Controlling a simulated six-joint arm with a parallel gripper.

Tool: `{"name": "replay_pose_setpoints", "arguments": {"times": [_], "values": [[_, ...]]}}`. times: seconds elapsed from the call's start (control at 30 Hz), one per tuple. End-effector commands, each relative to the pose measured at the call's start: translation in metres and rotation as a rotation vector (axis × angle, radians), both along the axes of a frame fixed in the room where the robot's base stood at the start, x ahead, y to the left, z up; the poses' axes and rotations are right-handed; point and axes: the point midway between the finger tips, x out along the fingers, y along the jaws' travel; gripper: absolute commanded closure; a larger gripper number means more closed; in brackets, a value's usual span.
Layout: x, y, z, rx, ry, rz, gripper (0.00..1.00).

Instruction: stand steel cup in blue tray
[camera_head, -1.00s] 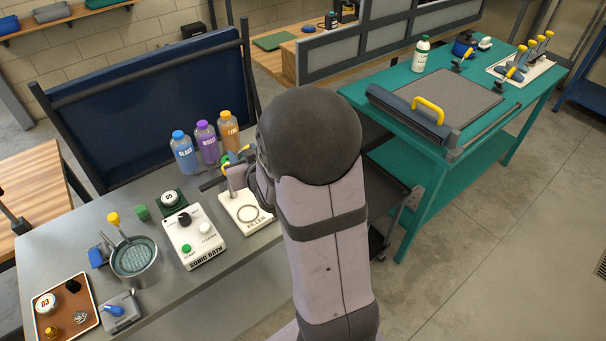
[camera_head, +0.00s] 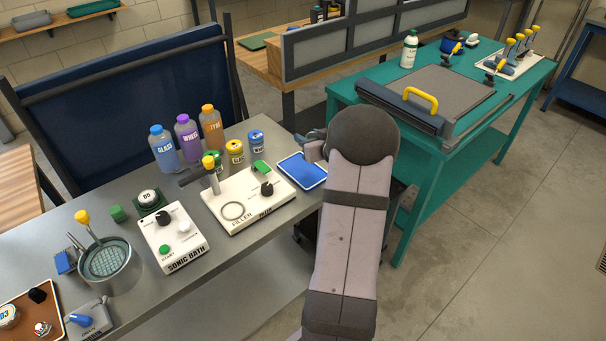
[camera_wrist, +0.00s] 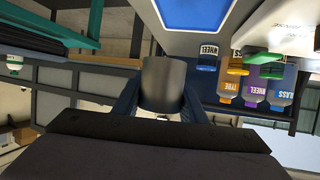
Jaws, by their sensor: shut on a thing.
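The steel cup (camera_wrist: 163,82), a plain grey cylinder, is held between the two dark blue fingers of my gripper (camera_wrist: 160,98) in the wrist view. The blue tray (camera_head: 302,170), with a pale rim, lies on the right end of the grey bench in the head view, and is empty where it shows. It also shows at the top of the wrist view (camera_wrist: 195,12), apart from the cup. My gripper (camera_head: 313,138) is at the tray's far right edge in the head view. The arm partly hides it there, and the cup is not clearly made out.
The filler unit (camera_head: 248,200) stands left of the tray. Yellow (camera_head: 235,152) and blue (camera_head: 256,141) tins stand behind it, with several bottles (camera_head: 187,138) further left. The sonic bath unit (camera_head: 173,236) is left of the filler. A teal table (camera_head: 440,155) stands to the right.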

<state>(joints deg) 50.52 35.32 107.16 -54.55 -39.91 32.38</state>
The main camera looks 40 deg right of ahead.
Motion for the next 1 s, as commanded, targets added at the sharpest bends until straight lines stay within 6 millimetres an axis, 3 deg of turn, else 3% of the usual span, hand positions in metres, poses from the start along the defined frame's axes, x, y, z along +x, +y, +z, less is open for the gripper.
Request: {"name": "replay_pose_setpoints", "arguments": {"times": [0.27, 0.37, 0.67, 0.77, 1.0], "values": [[0.029, 0.012, 0.027, -0.001, 0.000, 0.149, 0.84], [0.029, 0.025, 0.018, 0.006, 0.003, 0.170, 0.84], [0.028, 0.023, 0.019, 0.003, 0.000, 0.123, 0.84], [0.028, 0.023, 0.013, 0.004, 0.002, 0.123, 0.84], [0.028, 0.023, -0.023, 0.006, 0.004, 0.124, 0.84]]}}
